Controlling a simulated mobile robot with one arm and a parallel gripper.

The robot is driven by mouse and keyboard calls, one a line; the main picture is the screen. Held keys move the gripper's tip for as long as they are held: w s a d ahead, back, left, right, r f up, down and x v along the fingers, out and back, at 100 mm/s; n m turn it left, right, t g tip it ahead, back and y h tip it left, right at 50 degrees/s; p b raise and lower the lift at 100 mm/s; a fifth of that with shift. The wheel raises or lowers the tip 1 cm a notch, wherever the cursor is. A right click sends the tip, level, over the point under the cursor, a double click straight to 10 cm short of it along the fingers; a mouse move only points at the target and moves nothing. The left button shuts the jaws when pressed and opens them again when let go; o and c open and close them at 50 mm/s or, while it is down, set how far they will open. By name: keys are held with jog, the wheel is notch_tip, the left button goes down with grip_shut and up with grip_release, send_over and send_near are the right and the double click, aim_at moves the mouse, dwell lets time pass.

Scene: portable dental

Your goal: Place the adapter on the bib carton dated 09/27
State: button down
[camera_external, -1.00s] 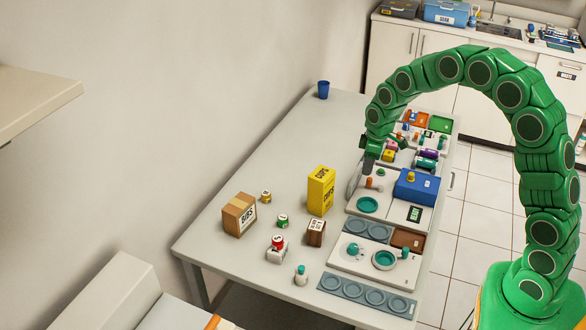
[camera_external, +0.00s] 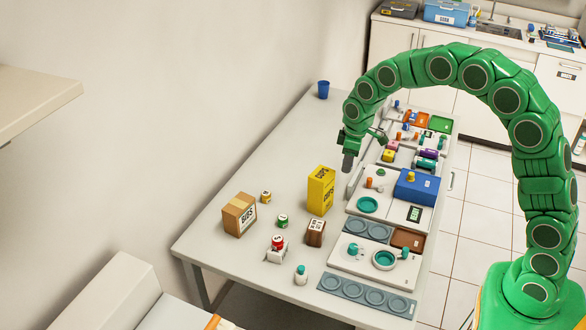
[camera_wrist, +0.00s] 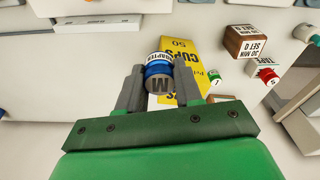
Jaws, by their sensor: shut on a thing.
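My gripper (camera_external: 347,164) is raised above the table, behind and to the right of the yellow carton. In the wrist view its jaws (camera_wrist: 160,88) are shut on the adapter (camera_wrist: 159,68), a blue and white cylinder with part of its label showing. The adapter cannot be made out in the external view. A brown carton (camera_external: 235,218) with a white label that seems to read BIBS stands at the left of the table, apart from my gripper. No date can be read on it.
A yellow cups carton (camera_external: 321,190) stands between my gripper and the brown carton. Trays and a blue box (camera_external: 417,187) line the right side.

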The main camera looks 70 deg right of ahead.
jog(key=w+a+r, duration=0.4)
jog(key=w+a, duration=0.3)
jog(key=a, duration=0.4)
jog(key=w+a+r, duration=0.3)
jog(key=w+a, duration=0.3)
jog(key=a, duration=0.5)
send_over(237, 203)
jog(key=shift+s+d+f, duration=0.1)
jog(key=shift+s+f, duration=0.05)
jog(key=shift+f, duration=1.4)
jog(key=shift+s+a+f, duration=0.1)
jog(key=shift+s+f, duration=0.05)
jog(key=shift+f, duration=1.35)
jog(key=shift+s+d+f, duration=0.1)
jog(key=shift+s+f, duration=0.05)
jog(key=shift+f, duration=1.4)
jog(key=shift+w+f, duration=0.25)
jog(key=shift+w, duration=0.05)
jog(key=shift+f, duration=1.55)
jog(key=shift+f, duration=0.1)
jog(key=c, duration=0.8)
grip_release()
jog(key=shift+o, duration=0.2)
